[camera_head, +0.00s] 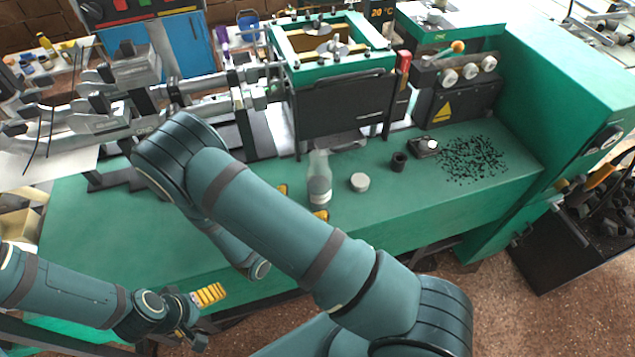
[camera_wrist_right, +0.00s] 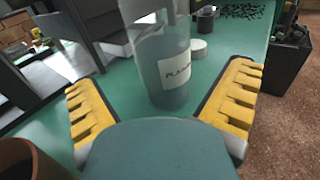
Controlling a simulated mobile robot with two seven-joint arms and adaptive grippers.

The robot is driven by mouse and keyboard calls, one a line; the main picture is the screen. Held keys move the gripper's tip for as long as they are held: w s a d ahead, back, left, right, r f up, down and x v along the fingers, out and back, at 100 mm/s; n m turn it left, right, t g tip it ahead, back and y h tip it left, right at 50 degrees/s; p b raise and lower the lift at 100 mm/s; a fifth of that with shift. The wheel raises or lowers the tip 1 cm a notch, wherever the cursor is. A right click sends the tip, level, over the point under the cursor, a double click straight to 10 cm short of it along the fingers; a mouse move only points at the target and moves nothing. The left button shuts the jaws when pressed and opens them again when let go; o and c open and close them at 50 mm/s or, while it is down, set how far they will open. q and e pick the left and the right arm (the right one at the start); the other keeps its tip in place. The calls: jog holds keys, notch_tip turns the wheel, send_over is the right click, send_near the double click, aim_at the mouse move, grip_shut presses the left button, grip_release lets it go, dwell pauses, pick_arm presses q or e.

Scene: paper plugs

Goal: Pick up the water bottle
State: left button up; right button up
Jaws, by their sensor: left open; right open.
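The water bottle (camera_head: 319,180) is clear, has a white label and stands upright on the green bench. In the right wrist view the bottle (camera_wrist_right: 164,72) stands ahead, between the lines of the fingers and a little beyond their tips. My right gripper (camera_wrist_right: 162,88) is open and empty, with its yellow finger pads on both sides. In the head view my right arm hides most of this gripper; bits of yellow pad (camera_head: 320,215) show beside the bottle's base. My left gripper (camera_head: 207,312) is low at the left, in front of the bench edge, open and away from the bottle.
A round white lid (camera_head: 359,182) and a dark cup (camera_head: 398,161) stand right of the bottle. Black granules (camera_head: 472,158) lie farther right. A green-framed machine (camera_head: 335,90) rises behind the bottle. A brown round container (camera_wrist_right: 28,160) is at the lower left in the wrist view.

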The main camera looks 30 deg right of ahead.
jog(key=x, duration=0.5)
jog(key=shift+s+d+f, duration=0.1)
jog(key=c, duration=1.1)
